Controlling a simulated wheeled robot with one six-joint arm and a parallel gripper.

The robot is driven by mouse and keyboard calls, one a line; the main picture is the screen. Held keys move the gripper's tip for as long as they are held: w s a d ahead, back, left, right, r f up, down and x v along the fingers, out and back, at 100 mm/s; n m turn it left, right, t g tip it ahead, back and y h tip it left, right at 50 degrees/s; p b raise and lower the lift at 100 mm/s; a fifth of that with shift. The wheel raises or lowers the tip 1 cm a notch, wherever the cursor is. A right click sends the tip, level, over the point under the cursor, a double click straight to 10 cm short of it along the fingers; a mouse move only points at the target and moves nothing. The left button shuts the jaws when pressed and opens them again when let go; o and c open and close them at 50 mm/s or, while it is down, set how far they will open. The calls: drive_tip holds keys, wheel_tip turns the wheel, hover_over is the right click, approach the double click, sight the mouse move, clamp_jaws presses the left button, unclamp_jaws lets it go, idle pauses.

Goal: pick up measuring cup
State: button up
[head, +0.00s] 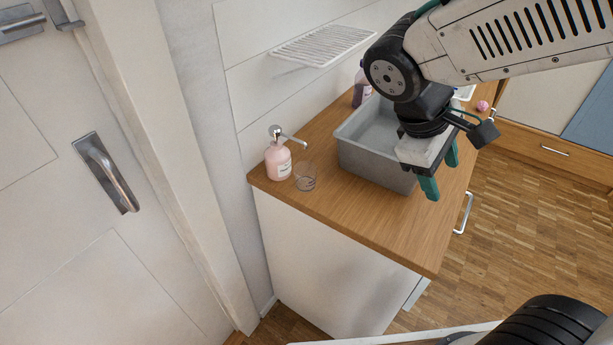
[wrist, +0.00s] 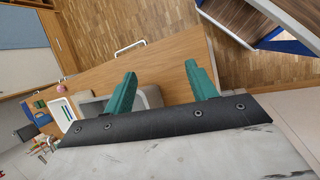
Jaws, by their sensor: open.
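A small clear cup (head: 305,177), which looks like the measuring cup, stands on the wooden counter just right of a pink soap bottle. My gripper (head: 440,172) is open and empty. It hangs over the right side of the counter, by the front corner of a grey basin and well to the right of the cup. In the wrist view the two green fingers (wrist: 160,70) are spread apart with nothing between them. The cup cannot be made out in the wrist view.
The pink pump bottle (head: 278,160) stands close beside the cup. The grey basin (head: 375,165) lies between the cup and my gripper. A dark bottle (head: 361,88) stands behind it. A white rack (head: 322,46) hangs above. The counter's near end (head: 390,225) is clear.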

drive_tip(key=w+a+f+n+t+h, duration=0.3)
drive_tip(key=w+a+f+n, duration=0.3)
drive_tip(key=a+n, duration=0.15)
drive_tip(key=n+t, duration=0.8)
drive_tip(key=n, duration=0.4)
approach(299, 180)
drive_tip(key=x, duration=0.5)
drive_tip(key=shift+s+d+f, duration=0.15)
drive_tip(key=shift+s+d, duration=0.05)
drive_tip(key=shift+d, duration=0.1)
drive_tip(key=shift+w+y, duration=0.3)
drive_tip(key=x, duration=0.7)
drive_tip(key=shift+w+f, duration=0.15)
drive_tip(key=c, duration=0.8)
